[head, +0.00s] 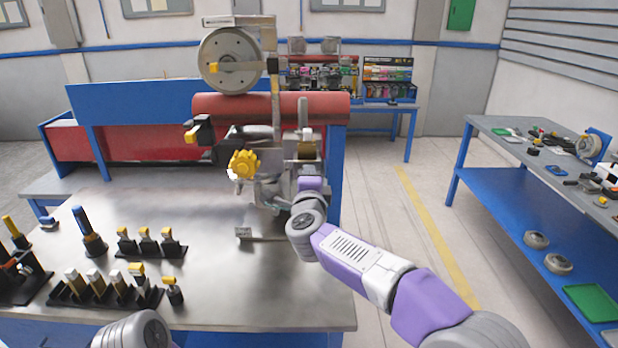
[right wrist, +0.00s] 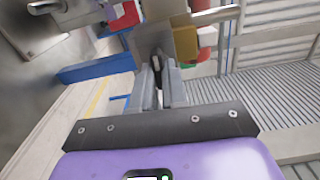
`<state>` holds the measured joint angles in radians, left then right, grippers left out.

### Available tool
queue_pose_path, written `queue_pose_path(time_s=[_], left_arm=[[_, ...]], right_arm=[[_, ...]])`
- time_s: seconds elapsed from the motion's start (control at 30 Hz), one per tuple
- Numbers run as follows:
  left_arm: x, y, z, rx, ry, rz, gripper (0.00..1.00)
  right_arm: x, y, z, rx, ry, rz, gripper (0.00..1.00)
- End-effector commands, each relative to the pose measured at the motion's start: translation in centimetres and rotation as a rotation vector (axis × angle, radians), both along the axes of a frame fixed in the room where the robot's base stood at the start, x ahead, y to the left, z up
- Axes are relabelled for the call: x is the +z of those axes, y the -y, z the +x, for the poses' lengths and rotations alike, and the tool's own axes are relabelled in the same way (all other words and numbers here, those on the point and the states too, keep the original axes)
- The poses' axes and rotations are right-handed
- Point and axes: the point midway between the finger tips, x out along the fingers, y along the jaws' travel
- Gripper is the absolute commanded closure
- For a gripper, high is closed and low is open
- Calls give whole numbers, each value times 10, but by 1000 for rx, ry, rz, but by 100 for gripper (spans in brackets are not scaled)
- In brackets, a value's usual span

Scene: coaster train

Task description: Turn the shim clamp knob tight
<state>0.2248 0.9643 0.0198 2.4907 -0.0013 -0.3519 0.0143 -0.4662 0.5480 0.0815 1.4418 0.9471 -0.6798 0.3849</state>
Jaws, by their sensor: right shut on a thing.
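A yellow lobed knob (head: 243,164) sits on the left of the metal fixture at the bench's far right end. I cannot tell if it is the shim clamp knob. My right gripper (head: 272,190) reaches into the fixture just right of and below this knob. In the right wrist view, its two grey fingers (right wrist: 158,86) are closed on a small dark part (right wrist: 157,66), mostly hidden between them. It may be the clamp knob, but its shape is not clear. My left gripper is out of view.
A brass-coloured block (head: 305,150) and upright metal parts stand close to my right gripper. A large grey wheel (head: 230,61) is above. Several yellow-topped tools stand in black holders (head: 105,292) on the left of the metal bench (head: 225,285). The bench's front right is clear.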

Motion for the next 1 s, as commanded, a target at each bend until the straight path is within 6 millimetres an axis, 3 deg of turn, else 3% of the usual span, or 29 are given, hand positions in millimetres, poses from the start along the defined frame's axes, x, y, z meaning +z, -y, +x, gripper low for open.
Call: queue_pose_path(time_s=[0.07,0.1,0.23,0.63,1.0], left_arm=[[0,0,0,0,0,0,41],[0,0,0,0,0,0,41],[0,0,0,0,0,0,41],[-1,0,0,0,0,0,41],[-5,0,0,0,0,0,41]], right_arm=[[4,1,0,-2,8,1,100],[4,1,0,-2,9,0,83],[3,1,0,-2,6,-1,63],[1,0,-7,0,3,-2,62],[2,0,-59,1,4,-2,62]])
